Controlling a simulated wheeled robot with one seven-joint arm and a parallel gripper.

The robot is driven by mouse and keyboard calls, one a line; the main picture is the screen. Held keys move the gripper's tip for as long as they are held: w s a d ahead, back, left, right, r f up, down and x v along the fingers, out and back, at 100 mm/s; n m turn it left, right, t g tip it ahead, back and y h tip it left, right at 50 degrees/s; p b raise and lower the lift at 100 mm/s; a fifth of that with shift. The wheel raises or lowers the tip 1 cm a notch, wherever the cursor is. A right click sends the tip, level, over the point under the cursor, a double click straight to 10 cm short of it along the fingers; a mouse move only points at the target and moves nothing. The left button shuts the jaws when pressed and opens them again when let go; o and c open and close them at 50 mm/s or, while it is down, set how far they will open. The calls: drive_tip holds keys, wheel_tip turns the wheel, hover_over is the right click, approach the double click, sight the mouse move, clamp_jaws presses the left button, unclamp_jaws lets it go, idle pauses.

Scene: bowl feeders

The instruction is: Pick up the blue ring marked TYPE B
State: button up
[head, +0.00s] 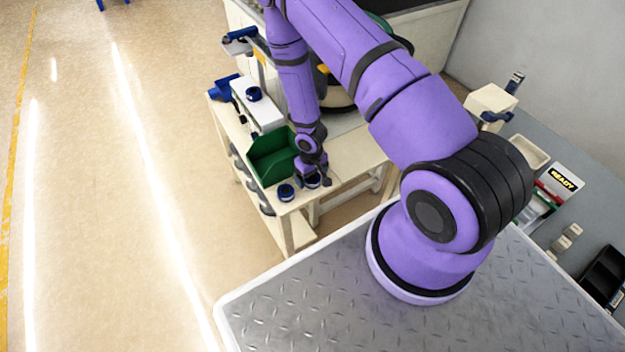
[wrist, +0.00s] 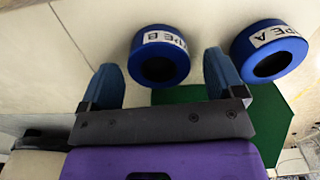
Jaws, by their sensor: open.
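The blue ring marked TYPE B (wrist: 145,50) lies on the pale tabletop, its label facing up in the wrist view. My gripper (wrist: 159,62) is open, with one blue finger to each side of this ring in the picture. I cannot tell whether the fingers touch it or are still above it. A second blue ring, marked TYPE A (wrist: 240,48), lies just to the right, beyond the right finger. In the head view my gripper (head: 314,178) is over the table's front corner, close to a blue ring (head: 312,184), with another blue ring (head: 286,193) to its left.
A green bin (head: 266,160) stands on the table (head: 345,160) close behind the rings; it also shows in the wrist view (wrist: 270,110). A white box (head: 262,112) with a blue part on top stands farther back. Open floor lies left of the table.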

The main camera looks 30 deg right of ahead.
drive_tip(key=shift+f, duration=0.4)
drive_tip(key=c, duration=1.1)
drive_tip(key=shift+o, duration=0.2)
